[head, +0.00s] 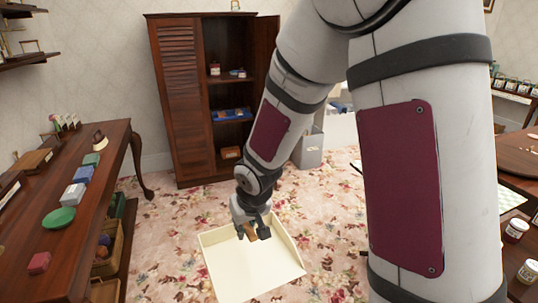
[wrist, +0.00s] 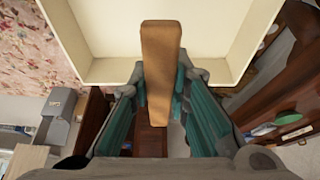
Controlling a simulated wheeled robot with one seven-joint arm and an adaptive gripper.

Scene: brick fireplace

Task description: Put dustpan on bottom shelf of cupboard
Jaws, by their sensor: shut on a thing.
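The dustpan (head: 248,270) is a wide cream pan with a brown wooden handle. My gripper (head: 252,230) is shut on its handle and holds it in front of the floral carpet. In the wrist view the handle (wrist: 160,75) sits between my gripper's two teal-padded fingers (wrist: 160,95), with the pan (wrist: 105,70) beyond it. The cupboard (head: 181,100) is dark wood and stands at the back wall. Its right side is open, showing shelves. The bottom shelf (head: 231,168) holds a small orange-brown box (head: 231,153); part of the cupboard's right side is hidden by my arm.
A grey bin (head: 308,150) is right of the cupboard. A table with jars (head: 516,230) is at right. Open carpet (head: 180,220) lies before the cupboard.

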